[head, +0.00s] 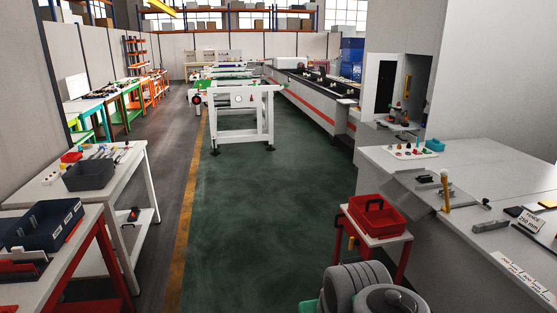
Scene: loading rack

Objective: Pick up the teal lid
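A small teal object (435,145) lies at the far left part of the grey bench on the right, beside a white board with small coloured knobs. It is too small to tell for sure whether it is the teal lid. No other clear teal lid shows. My gripper is not in view.
The grey bench (475,160) fills the right side, with tools and labels on it. A red tray (375,216) sits on a small red-legged stand in front of it. White tables with dark bins (90,175) stand at the left. The green floor (265,220) between is clear.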

